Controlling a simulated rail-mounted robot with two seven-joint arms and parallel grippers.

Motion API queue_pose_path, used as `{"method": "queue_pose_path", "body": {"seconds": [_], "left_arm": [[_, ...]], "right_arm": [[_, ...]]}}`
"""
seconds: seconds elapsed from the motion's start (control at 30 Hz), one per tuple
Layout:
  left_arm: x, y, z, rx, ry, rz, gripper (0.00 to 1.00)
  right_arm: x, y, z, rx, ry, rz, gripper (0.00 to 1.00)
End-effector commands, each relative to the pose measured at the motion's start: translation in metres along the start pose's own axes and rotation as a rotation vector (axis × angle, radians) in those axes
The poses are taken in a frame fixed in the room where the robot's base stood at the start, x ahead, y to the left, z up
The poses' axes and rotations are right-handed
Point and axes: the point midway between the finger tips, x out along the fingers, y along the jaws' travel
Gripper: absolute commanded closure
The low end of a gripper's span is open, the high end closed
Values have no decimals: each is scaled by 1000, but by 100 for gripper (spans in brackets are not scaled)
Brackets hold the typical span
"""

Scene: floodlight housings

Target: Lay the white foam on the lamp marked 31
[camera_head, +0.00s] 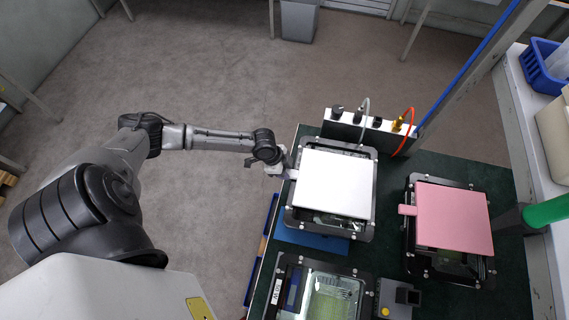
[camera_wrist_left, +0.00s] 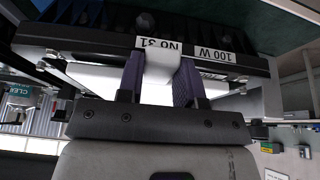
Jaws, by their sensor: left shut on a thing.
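The white foam (camera_head: 333,185) is a flat sheet over the black-framed lamp (camera_head: 352,233) at the back left of the table. A strip of the lamp's inside shows along the foam's front edge. My left gripper (camera_head: 288,172) is shut on the tab at the foam's left side. In the left wrist view the white tab (camera_wrist_left: 160,68) sits between the two dark fingers, close to the lamp's side (camera_wrist_left: 100,48), which bears the upside-down labels "No 31" and "100 W". I cannot tell whether the foam rests fully on the frame. My right gripper is not in view.
A second lamp (camera_head: 415,262) at the right has a pink sheet (camera_head: 453,217) over it. An uncovered lamp (camera_head: 335,300) stands at the front. A connector block (camera_head: 345,128) with grey and orange cables stands behind. A small grey box (camera_head: 398,298) lies between the front lamps.

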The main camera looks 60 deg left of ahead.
Motion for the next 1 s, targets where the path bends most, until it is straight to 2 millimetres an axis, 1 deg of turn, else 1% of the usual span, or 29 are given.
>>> {"method": "queue_pose_path", "body": {"seconds": [0.23, 0.27, 0.53, 0.83, 0.93, 1.0], "left_arm": [[0, 0, 0, 0, 1, 0, 90], [0, 0, 0, 0, 1, 0, 64], [0, 0, 0, 0, 1, 0, 38], [-3, 0, 0, 1, 0, 0, 37], [-12, -1, 1, 2, -1, -2, 37], [-22, -1, 1, 2, -1, -2, 37]], "right_arm": [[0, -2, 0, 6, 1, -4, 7], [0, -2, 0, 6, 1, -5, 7], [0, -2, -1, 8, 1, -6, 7], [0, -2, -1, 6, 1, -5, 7], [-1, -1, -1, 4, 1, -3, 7], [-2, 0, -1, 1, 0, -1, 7]]}}
